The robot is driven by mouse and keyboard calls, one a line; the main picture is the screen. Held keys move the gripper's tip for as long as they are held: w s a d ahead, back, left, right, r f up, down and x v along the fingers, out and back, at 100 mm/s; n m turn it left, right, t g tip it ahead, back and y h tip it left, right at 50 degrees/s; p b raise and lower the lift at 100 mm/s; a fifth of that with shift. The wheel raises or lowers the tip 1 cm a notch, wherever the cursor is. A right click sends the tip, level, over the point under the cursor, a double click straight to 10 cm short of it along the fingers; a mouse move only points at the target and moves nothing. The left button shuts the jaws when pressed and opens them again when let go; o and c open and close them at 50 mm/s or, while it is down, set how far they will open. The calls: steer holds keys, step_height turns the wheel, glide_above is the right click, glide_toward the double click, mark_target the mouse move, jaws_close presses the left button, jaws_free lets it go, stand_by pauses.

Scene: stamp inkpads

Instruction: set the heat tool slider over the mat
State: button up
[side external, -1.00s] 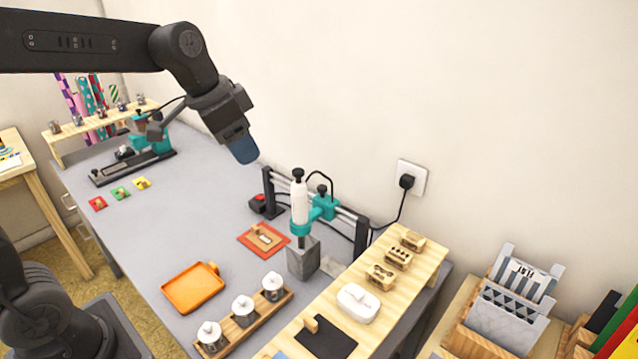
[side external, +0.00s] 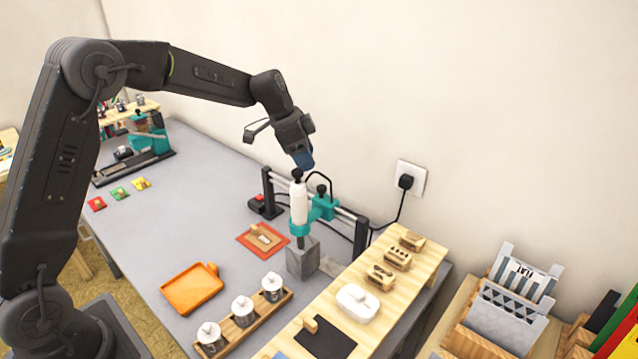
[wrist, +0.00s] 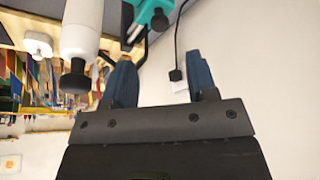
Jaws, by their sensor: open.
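The heat tool (side external: 299,205) is a white upright cylinder with a black knob on top. A teal slider (side external: 323,208) holds it on a two-bar rail (side external: 345,217). It stands over a grey block (side external: 301,259), to the right of the orange-red mat (side external: 245,247), which has a small wooden stamp on it. My gripper (side external: 303,160) is open, its blue fingers just above the heat tool's knob. In the wrist view, the heat tool (wrist: 82,28) and teal slider (wrist: 150,10) show beyond the open fingers of my gripper (wrist: 160,80), with nothing between them. The mat is not in the wrist view.
A black cable runs from the rail to a wall socket (side external: 412,178). A wooden shelf (side external: 408,290) with stamps stands at the right. An orange tray (side external: 192,289) and a wooden rack (side external: 243,328) of lidded jars lie in front.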

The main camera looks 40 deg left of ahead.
mark_target(321, 187)
steer(key=x, duration=0.8)
steer(key=shift+f, duration=0.25)
steer(key=shift+c, duration=0.5)
jaws_close()
